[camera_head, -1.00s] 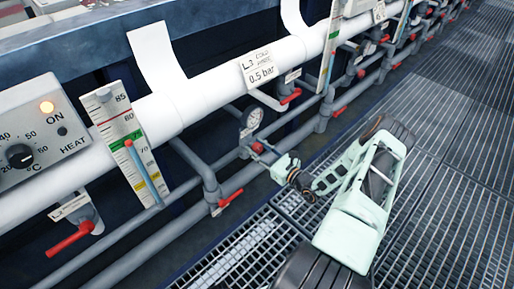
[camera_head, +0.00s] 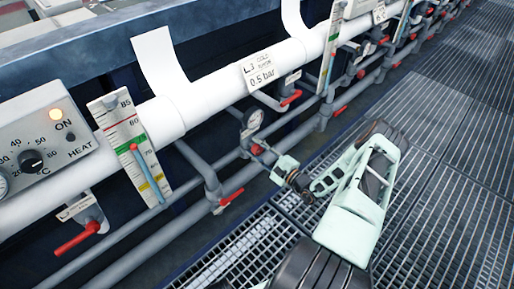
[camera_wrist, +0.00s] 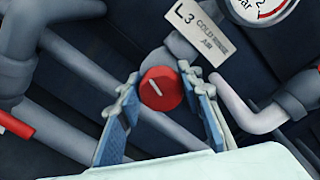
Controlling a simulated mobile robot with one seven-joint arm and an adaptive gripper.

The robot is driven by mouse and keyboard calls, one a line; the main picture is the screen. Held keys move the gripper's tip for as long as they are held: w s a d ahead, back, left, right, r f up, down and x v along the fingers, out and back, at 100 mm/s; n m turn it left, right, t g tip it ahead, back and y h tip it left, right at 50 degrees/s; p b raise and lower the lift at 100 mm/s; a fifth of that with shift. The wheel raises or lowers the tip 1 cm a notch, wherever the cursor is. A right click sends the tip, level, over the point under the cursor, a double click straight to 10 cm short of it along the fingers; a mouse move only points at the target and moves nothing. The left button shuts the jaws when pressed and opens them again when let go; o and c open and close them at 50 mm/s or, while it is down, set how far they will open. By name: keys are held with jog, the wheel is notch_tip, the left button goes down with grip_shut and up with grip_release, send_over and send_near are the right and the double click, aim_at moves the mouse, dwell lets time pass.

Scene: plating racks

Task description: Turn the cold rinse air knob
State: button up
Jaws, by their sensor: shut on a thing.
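The cold rinse air knob (camera_wrist: 161,88) is round and red with a pale line across its face, tilted in the wrist view. A tag reading "L3 cold rinse air" (camera_wrist: 203,32) hangs just above it. My gripper (camera_wrist: 160,97) has its blue-padded fingers on both sides of the knob and is shut on it. In the head view my gripper (camera_head: 268,158) is at the pipes below the gauge, and the knob there is mostly hidden.
A round gauge (camera_head: 252,120) sits just above the knob. Red-handled valves (camera_head: 231,197) and grey pipes lie to both sides. A sign reading 0.5 bar (camera_head: 264,73) is on the white pipe. The grated floor (camera_head: 450,200) is clear at right.

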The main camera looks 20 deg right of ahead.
jog(key=n+p, duration=0.1)
jog(key=n, duration=0.5)
jog(key=shift+f+p, duration=0.1)
jog(key=shift+p, duration=0.3)
jog(key=n+p, duration=0.1)
jog(key=n, duration=0.5)
jog(key=shift+f+p, duration=0.15)
jog(key=shift+p, duration=0.15)
jog(key=shift+n, duration=0.3)
jog(key=o, duration=1.2)
jog(key=shift+c, duration=0.2)
jog(key=v, duration=1.2)
